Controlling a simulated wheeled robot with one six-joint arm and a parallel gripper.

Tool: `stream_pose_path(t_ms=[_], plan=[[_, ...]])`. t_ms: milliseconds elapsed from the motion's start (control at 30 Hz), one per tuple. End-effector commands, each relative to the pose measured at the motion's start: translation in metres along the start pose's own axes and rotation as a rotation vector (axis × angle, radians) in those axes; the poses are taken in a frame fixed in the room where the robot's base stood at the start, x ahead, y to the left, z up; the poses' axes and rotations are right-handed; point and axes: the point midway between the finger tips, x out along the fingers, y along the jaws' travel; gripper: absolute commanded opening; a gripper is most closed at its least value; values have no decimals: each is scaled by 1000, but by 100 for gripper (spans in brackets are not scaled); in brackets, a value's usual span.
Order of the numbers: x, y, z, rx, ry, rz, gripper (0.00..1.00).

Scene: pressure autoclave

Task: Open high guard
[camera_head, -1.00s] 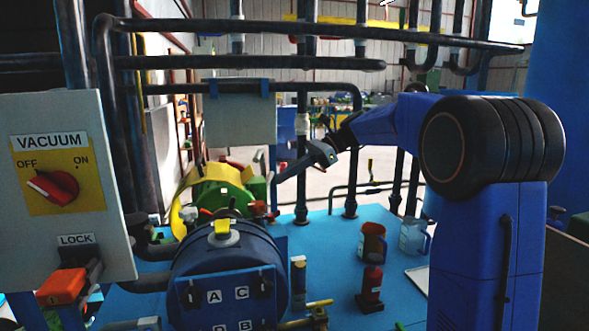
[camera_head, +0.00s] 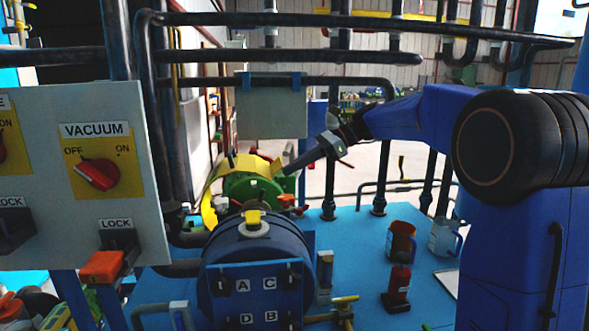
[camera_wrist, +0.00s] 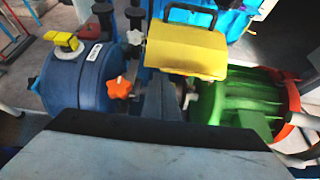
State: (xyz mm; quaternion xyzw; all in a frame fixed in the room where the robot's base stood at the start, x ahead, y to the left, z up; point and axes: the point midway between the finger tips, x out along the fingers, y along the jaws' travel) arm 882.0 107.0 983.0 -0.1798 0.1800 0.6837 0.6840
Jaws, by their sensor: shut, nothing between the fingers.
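A yellow guard (camera_wrist: 187,52) with a black handle shows at the top middle of the wrist view, beside a green finned machine (camera_wrist: 240,100). In the head view a yellow cover (camera_head: 245,163) sits on top of the green machine (camera_head: 252,190), behind the blue round vessel. I take this to be the high guard. My gripper (camera_head: 288,172) is shut and empty, pointing down-left just right of the yellow cover. In the wrist view its narrow grey fingers (camera_wrist: 165,92) point toward the guard's lower edge. I cannot tell whether they touch it.
The blue vessel (camera_head: 255,250), marked A to D, stands in front. An orange knob (camera_wrist: 118,88) lies left of my fingers in the wrist view. Dark pipes (camera_head: 300,55) cross above. A vacuum switch panel (camera_head: 100,180) is at left; a brown mug (camera_head: 400,240) stands right.

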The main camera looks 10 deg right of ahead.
Motion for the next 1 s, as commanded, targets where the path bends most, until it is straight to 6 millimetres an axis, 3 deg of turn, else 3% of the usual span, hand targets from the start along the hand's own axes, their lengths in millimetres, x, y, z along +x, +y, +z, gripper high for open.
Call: stream_pose_path(t_ms=[167, 367, 833, 1000], plan=[[1, 0, 6, -3, 16, 1, 0], [6, 1, 27, -6, 82, 2, 0], [45, 0, 114, -9, 394, 2, 0], [66, 0, 141, -5, 403, 2, 0]])
